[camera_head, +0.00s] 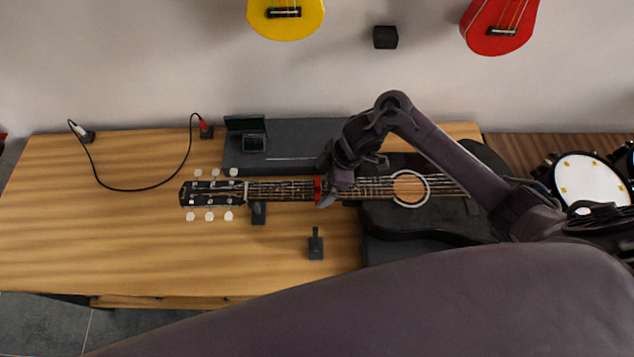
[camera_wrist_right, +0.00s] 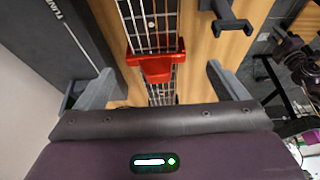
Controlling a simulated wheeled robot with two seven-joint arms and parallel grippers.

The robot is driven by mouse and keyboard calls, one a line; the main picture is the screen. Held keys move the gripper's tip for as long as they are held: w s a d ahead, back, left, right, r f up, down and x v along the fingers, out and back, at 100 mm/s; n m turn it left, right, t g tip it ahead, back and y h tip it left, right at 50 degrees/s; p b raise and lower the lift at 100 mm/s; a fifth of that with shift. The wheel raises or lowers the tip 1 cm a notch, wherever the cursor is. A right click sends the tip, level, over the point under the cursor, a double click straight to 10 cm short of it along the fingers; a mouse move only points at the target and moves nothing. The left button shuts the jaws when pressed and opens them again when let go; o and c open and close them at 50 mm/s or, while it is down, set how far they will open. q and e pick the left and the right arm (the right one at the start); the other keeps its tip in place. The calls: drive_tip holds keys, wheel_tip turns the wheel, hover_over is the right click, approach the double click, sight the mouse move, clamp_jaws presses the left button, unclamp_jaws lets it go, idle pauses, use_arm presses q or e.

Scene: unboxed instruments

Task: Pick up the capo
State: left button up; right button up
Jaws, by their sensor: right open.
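The red capo (camera_head: 318,188) is clamped across the neck of a black guitar (camera_head: 455,215) lying on the wooden table. In the right wrist view the capo (camera_wrist_right: 157,66) crosses the strings, with its red lever toward the camera. My right gripper (camera_head: 327,194) is over the neck at the capo and hides part of it in the head view. In the right wrist view the gripper (camera_wrist_right: 160,75) is open, with one finger on each side of the capo and visible gaps to both. My left gripper is not in view.
A dark case (camera_head: 290,133) lies behind the neck. Neck supports (camera_head: 258,213) and (camera_head: 315,243) stand on the table (camera_head: 120,240). A black cable (camera_head: 130,189) lies at the left. The front left of the table is clear. A drum (camera_head: 590,180) stands at the right.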

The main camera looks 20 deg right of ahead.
sight(318, 186)
drive_tip(key=x, duration=0.1)
drive_tip(key=p+x, duration=0.1)
drive_tip(key=x, duration=0.1)
drive_tip(key=shift+w+f, duration=0.25)
drive_tip(key=shift+f, duration=0.05)
drive_tip(key=shift+w+a+f, duration=0.1)
drive_tip(key=shift+a+f, duration=0.05)
drive_tip(key=shift+f, duration=0.35)
drive_tip(key=c, duration=1.1)
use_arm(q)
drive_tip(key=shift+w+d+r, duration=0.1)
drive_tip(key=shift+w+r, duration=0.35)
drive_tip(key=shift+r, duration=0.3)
use_arm(e)
drive_tip(key=shift+r, duration=0.15)
